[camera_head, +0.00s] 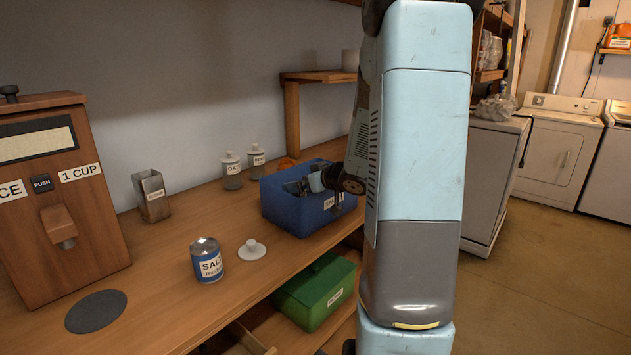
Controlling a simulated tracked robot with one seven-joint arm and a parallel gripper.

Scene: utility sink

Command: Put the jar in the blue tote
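The blue tote (291,213) stands on the wooden counter, with a white label on its front. My gripper (294,187) is at the tote's opening, reaching in from the right. Its fingers are small and dark here, and I cannot tell whether they are open or hold anything. A round metal-topped container with a blue and white label reading "SAL" (208,262) stands upright on the counter, left of the tote. Two labelled grey jars with white tops, a left one (231,171) and a right one (256,162), stand behind the tote. Most of the tote's inside is hidden.
A white knobbed lid (252,250) lies between the SAL container and the tote. A metal cup (152,196), a wooden dispenser (62,205) and a dark round mat (96,311) are at left. A green box (315,292) sits on the shelf below.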

